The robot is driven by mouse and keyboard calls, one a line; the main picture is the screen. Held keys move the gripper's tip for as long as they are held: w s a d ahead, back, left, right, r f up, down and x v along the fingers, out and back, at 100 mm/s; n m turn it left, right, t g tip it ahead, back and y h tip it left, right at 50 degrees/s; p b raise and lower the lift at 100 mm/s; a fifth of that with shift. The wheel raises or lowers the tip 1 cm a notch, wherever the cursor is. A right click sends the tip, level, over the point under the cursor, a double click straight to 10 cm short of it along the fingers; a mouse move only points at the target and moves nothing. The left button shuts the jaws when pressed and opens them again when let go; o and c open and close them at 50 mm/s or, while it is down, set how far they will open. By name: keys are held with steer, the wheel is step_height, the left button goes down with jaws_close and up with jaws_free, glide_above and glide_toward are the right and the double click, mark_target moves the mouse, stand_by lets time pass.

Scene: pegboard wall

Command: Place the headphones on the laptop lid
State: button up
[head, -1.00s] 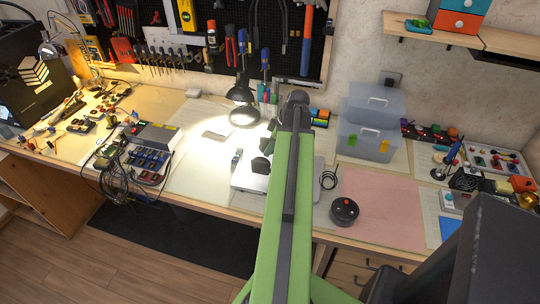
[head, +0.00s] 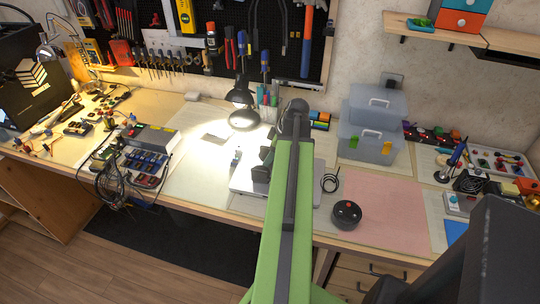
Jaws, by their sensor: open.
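A silver closed laptop (head: 243,185) lies on the workbench in the head view. My green arm crosses in front of it and hides its middle; its right part shows past the arm. My gripper (head: 263,164) is just left of the arm, with dark fingers apart over the laptop lid. I see nothing held between them, though the arm covers part of that area. I cannot make out the headphones for sure; they may be hidden behind my arm.
Clear plastic boxes (head: 372,135) are stacked behind. A lit desk lamp (head: 241,98) stands behind the laptop. A battery rack with wires (head: 140,160) is to the left.

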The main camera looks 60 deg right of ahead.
steer(key=shift+s+r+p, duration=0.1)
steer(key=shift+r+p, duration=0.45)
steer(key=shift+r, duration=0.05)
steer(key=p+v, duration=1)
steer(key=v, duration=0.1)
steer(key=w+a+f+m+g, duration=0.1)
steer(key=w+a+g, duration=0.2)
steer(key=w+a, duration=1.6)
steer(key=w+a+m+g+h, duration=0.1)
steer(key=w+a+m, duration=0.2)
steer(key=a, duration=2.9)
steer(key=shift+f+h, duration=0.3)
steer(key=shift+f, duration=0.05)
